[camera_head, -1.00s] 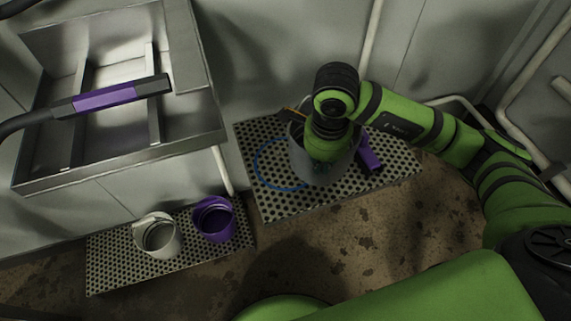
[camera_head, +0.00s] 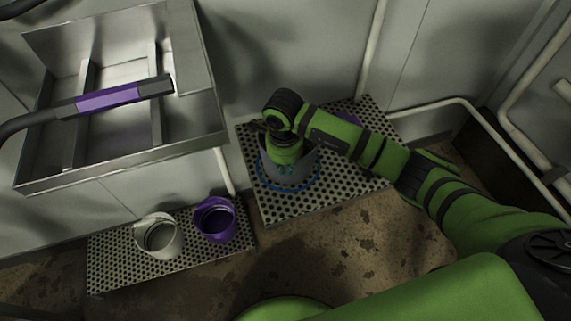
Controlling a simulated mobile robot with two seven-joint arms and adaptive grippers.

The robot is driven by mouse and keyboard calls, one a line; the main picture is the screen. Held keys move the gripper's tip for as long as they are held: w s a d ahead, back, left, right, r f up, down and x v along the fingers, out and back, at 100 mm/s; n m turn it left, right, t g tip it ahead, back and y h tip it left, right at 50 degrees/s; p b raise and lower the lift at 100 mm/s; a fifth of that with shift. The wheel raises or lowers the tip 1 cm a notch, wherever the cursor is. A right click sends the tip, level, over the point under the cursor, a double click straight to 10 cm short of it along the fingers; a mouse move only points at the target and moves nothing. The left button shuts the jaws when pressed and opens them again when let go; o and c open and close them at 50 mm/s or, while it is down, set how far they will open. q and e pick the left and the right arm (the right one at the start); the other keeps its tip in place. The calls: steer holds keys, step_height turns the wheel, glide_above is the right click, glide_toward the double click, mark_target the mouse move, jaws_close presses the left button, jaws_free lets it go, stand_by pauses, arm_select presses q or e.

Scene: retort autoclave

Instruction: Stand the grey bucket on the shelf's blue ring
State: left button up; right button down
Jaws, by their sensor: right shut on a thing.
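The grey bucket (camera_head: 306,172) is at the left part of the perforated shelf (camera_head: 345,192), seen from above and looking upright. I cannot tell whether the bucket's base touches the shelf. My right gripper (camera_head: 287,166) is shut on the bucket from above; its fingers are mostly hidden by my wrist and the bucket. My left gripper is not in view.
A lower perforated step (camera_head: 190,262) at left holds a white bucket (camera_head: 160,243) and a purple bucket (camera_head: 214,232). A steel tray (camera_head: 120,165) with a purple-gripped handle (camera_head: 108,97) stands upper left. A purple thing (camera_head: 349,117) is partly hidden behind my right arm.

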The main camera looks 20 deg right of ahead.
steer(key=shift+f, duration=0.15)
steer(key=c, duration=1.4)
jaws_free()
steer(key=r, duration=1.2)
steer(key=shift+s+a+r, duration=0.2)
steer(key=shift+s, duration=0.15)
